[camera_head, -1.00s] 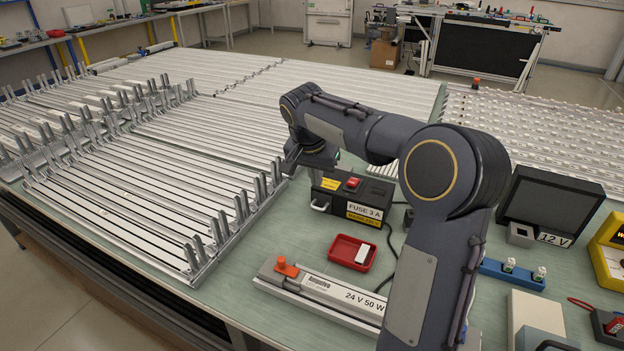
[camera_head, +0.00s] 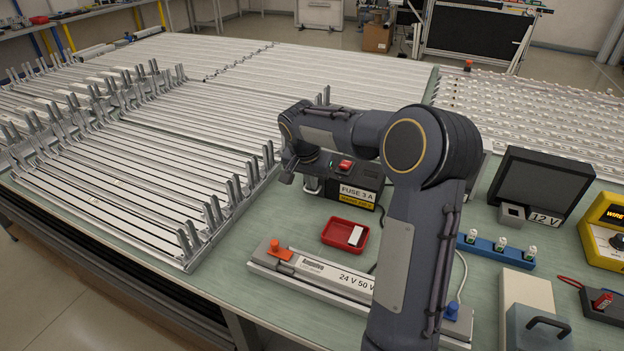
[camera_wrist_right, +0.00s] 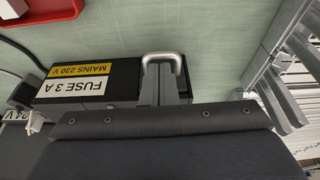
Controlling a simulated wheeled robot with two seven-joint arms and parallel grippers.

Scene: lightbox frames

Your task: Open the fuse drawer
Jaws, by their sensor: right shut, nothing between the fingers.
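The fuse box (camera_head: 340,172) is a black box with a red switch on top, a white "FUSE 3 A" label and a yellow mains label. Its silver loop handle (camera_head: 313,190) is at the box's left end; the handle also shows in the right wrist view (camera_wrist_right: 180,66). My right gripper is shut and empty, its two grey fingers (camera_wrist_right: 159,72) side by side within the handle's outline in the right wrist view. I cannot tell if they touch it. My right arm covers part of the box in the head view. I see no clear drawer gap. My left gripper is out of view.
A red tray (camera_head: 330,237) with a white piece lies in front of the box. A 24 V 50 W unit (camera_head: 320,270) lies nearer. Metal rails with upright posts (camera_head: 195,225) stand close on the left. Green tabletop is bare between them.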

